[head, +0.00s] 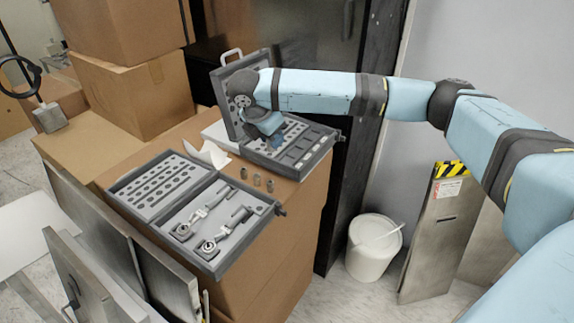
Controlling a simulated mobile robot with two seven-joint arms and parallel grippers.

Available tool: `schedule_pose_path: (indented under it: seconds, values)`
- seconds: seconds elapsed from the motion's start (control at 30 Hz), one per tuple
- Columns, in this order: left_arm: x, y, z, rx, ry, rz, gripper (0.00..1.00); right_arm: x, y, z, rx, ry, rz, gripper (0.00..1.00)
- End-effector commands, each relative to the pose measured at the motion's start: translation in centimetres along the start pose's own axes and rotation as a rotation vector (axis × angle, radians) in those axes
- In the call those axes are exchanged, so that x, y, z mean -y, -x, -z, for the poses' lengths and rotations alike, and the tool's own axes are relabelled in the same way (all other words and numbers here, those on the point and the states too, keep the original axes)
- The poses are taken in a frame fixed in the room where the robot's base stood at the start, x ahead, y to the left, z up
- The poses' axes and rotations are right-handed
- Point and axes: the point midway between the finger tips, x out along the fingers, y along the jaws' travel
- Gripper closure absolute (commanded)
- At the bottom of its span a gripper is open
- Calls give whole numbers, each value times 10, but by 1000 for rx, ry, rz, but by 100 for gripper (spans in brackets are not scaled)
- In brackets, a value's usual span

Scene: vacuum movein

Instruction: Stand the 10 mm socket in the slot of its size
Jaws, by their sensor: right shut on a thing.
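My right arm reaches in from the right, and its gripper (268,126) points down over the far open case (318,158). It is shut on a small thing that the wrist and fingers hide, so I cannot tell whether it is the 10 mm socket. The lower tray of this case has dark slots, but their size marks are too small to read. My left gripper is not in view.
A nearer open case (143,191) has a lid panel of round holes and ratchet-like tools in its tray. A crumpled white paper (208,154) lies between the cases. Cardboard boxes (135,92) are stacked behind left. A white bucket (373,262) stands on the floor at right.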

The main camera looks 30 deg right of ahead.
Motion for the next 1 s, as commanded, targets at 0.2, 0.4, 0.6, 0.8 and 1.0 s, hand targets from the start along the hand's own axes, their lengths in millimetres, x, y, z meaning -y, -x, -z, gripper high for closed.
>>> schedule_pose_path:
  seconds: [0.2,0.4,0.6,0.8,1.0]
  values:
    - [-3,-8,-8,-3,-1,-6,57,-22,2,-39,-1,393,-169,100]
    - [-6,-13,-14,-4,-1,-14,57,-39,7,-75,-4,747,-316,100]
    - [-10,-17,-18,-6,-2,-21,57,-52,13,-106,-5,1033,-435,100]
    - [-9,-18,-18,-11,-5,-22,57,-57,18,-123,-5,1191,-498,100]
    - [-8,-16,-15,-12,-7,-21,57,-58,1,-119,-8,1229,-508,100]
